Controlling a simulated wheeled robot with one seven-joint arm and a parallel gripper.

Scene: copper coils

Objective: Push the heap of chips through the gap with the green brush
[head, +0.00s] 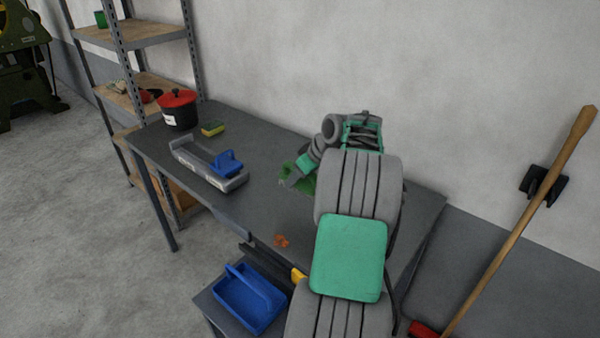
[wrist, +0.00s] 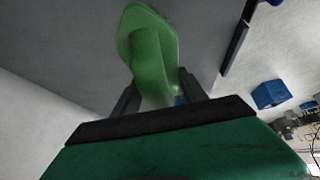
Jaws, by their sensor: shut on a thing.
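The heap of chips (head: 281,241) is a small orange-brown pile on the dark grey bench (head: 265,210), close to its front edge. A raised dark lip (head: 231,223) runs along that edge and ends left of the heap; the gap appears to be just past this end, and my arm hides part of the edge to the right. My gripper (head: 291,179) is shut on the green brush (head: 308,183), over the bench behind the heap. In the wrist view, the brush (wrist: 148,50) sits between the two dark fingers (wrist: 158,92). I cannot tell whether it touches the bench. The chips do not show there.
A blue tray with a handle (head: 250,298) stands lower, in front of the bench. A grey holder (head: 205,166) with a blue item (head: 227,162), a sponge (head: 213,129) and a black pot with red lid (head: 179,112) occupy the bench's left. A broom (head: 520,225) leans right.

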